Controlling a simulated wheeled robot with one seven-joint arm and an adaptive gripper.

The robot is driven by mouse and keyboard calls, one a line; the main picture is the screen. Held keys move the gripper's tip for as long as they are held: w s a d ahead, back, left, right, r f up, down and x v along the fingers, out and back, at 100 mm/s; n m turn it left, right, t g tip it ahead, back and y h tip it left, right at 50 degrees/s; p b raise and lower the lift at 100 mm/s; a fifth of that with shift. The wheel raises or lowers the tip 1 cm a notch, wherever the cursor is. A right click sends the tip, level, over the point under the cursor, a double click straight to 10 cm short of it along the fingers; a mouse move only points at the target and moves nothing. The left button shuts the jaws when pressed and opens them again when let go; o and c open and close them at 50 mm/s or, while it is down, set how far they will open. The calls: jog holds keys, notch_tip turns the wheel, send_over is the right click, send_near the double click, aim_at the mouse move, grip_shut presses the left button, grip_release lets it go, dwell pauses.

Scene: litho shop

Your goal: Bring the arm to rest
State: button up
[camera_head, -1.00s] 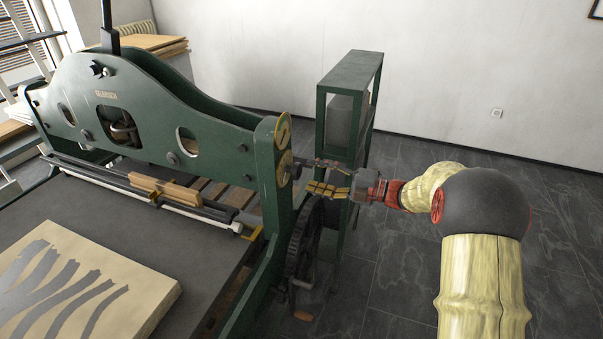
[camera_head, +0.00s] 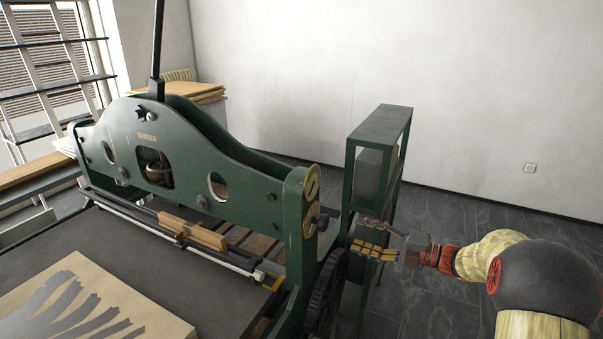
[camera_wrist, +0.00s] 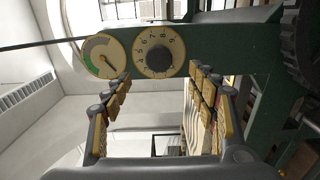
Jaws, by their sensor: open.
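My gripper (camera_head: 376,240) is at the end of my arm, to the right of the green press (camera_head: 205,160), close to the press's side frame. In the wrist view my gripper (camera_wrist: 160,95) shows its two yellow-padded fingers spread apart with nothing between them. Beyond the fingertips are a gauge with a needle (camera_wrist: 104,52) and a numbered dial (camera_wrist: 159,51) on the press's green end. In the head view the gripper seems just right of these, apart from them; the exact gap cannot be told.
A dark handwheel (camera_head: 325,295) stands below my gripper. A green open-framed cabinet (camera_head: 383,125) stands behind it. A stone with dark streaks (camera_head: 150,318) lies on the press bed (camera_head: 215,308). The grey floor (camera_head: 470,215) between the cabinet and the white wall is clear.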

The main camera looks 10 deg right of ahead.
jog(key=w+d+f+m+t+h, duration=0.2)
jog(key=w+d+f+m+h, duration=0.1)
jog(key=d+f+m+h, duration=0.3)
jog(key=w+d+f+m+t+h, duration=0.1)
jog(key=w+d+f+m+h, duration=0.2)
jog(key=d+m+h, duration=0.4)
jog(key=s+d+m+g+h, duration=0.4)
jog(key=s+d+m+h, duration=0.2)
jog(key=s+d+m, duration=0.25)
jog(key=s+a+r+m+g+y+p, duration=0.1)
jog(key=s+a+r+m+g+p, duration=0.2)
jog(key=s+a, duration=0.8)
jog(key=s+a+r+m+g+y+p, duration=0.1)
jog(key=s+a+r+m+g, duration=0.45)
jog(key=s, duration=0.95)
jog(key=s+a+r+t+y+p, duration=0.1)
jog(key=s+a+r+t, duration=0.1)
jog(key=a+r, duration=0.2)
jog(key=s+a+r+n+t+y+p, duration=0.1)
jog(key=s+a+r+t, duration=0.1)
jog(key=a, duration=0.8)
notch_tip(320, 180, up, 2)
jog(key=shift+s+a, duration=0.15)
jog(key=shift+s, duration=0.7)
